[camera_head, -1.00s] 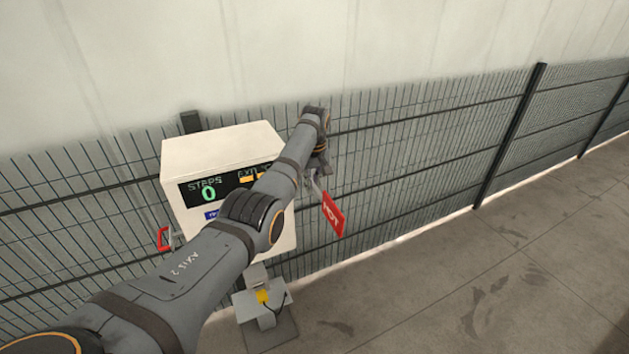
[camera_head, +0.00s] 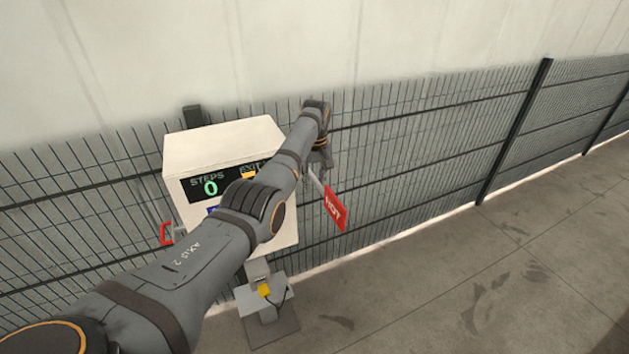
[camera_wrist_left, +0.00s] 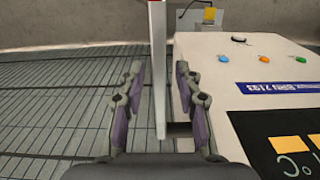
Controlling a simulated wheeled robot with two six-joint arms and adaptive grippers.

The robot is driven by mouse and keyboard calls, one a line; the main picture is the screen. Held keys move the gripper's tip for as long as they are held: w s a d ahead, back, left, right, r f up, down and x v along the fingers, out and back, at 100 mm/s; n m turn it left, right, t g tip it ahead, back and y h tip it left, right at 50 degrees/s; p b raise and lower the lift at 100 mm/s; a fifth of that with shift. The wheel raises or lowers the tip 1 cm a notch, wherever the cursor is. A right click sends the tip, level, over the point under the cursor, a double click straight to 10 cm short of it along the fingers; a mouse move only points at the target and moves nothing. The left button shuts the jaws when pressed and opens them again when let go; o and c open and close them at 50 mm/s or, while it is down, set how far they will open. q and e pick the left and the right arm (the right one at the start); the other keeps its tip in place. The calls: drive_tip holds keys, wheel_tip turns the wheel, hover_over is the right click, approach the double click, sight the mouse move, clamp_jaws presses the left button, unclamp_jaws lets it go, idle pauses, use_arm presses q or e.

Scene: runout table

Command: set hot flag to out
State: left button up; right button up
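The hot flag is a red plate (camera_head: 335,207) lettered HOT on a pale bar, at the right side of the white box (camera_head: 222,142). It hangs tilted, down to the right. My left gripper (camera_head: 317,173) is at the bar's upper part, beside the box. In the left wrist view the open fingers (camera_wrist_left: 159,70) stand on either side of the pale bar (camera_wrist_left: 159,90), with a visible gap on each side. A little of the red plate shows at the top edge there. The flag's pivot is hidden. My right gripper is not in view.
The box display (camera_head: 208,186) reads STEPS 0; my arm covers part of its front. A red handle (camera_head: 166,233) is on the box's left side. A wire fence (camera_head: 420,150) runs behind. Coloured buttons (camera_wrist_left: 263,58) show in the wrist view. Floor at right is clear.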

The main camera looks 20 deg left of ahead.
use_arm(q)
drive_tip(key=shift+r, duration=0.4)
wheel_tip(320, 180, up, 11)
drive_tip(key=shift+s+d, duration=0.15)
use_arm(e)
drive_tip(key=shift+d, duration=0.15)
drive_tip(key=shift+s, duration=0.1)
